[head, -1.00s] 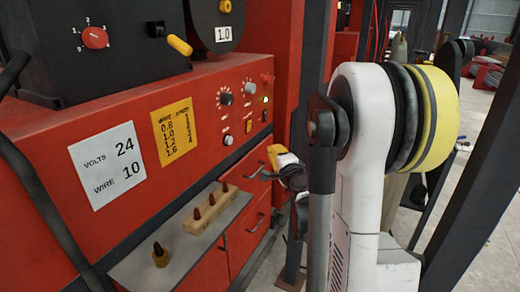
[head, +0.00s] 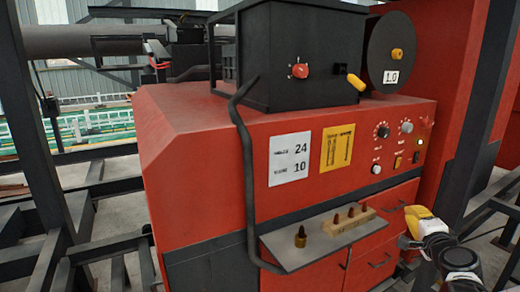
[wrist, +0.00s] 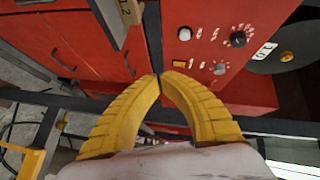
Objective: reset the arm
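My gripper (wrist: 158,77) shows in the wrist view as two ribbed yellow fingers. They curve inward and their tips meet, with nothing held between them. In the head view, the end of my arm, with a yellow and white part, is at the lower right, beside the drawers of the red welding machine (head: 200,165). The fingertips cannot be made out there. In the wrist view the machine's red front and knobs lie beyond the fingers, seemingly apart from them.
A black wire feeder (head: 300,60) and spool (head: 392,52) stand on top. Dark steel frames (head: 40,130) stand at the left.

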